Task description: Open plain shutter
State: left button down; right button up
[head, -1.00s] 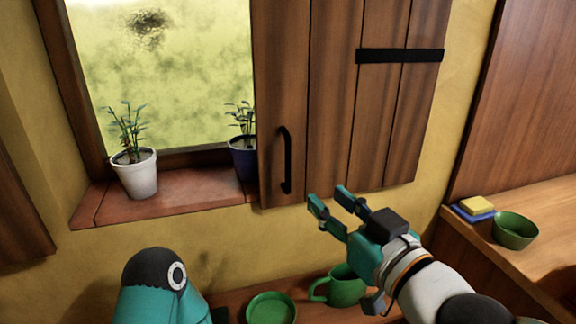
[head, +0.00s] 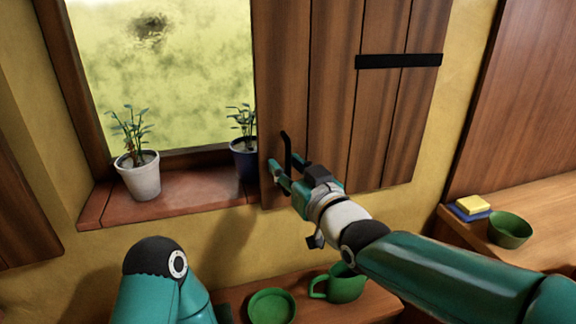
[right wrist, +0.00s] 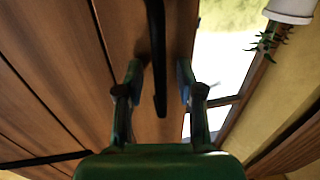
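The plain wooden shutter (head: 335,100) hangs at the right of the window and covers its right part. Its black vertical handle (head: 287,150) is near its left edge. My right gripper (head: 290,168) is at the lower part of the handle, fingers apart. In the right wrist view the handle (right wrist: 158,60) runs between the two open fingertips (right wrist: 158,78), with a gap on each side. My left arm's teal and black link shows at the bottom left of the head view; the left gripper is not seen.
A white pot (head: 139,176) and a blue pot (head: 244,155) with plants stand on the sill (head: 180,195). Below are a green bowl (head: 271,306) and a green jug (head: 345,285). At right, another green bowl (head: 510,229) and sponges (head: 471,207) sit on a counter.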

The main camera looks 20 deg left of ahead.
grip_shut()
jog(key=shift+s, duration=0.1)
dwell(0.3)
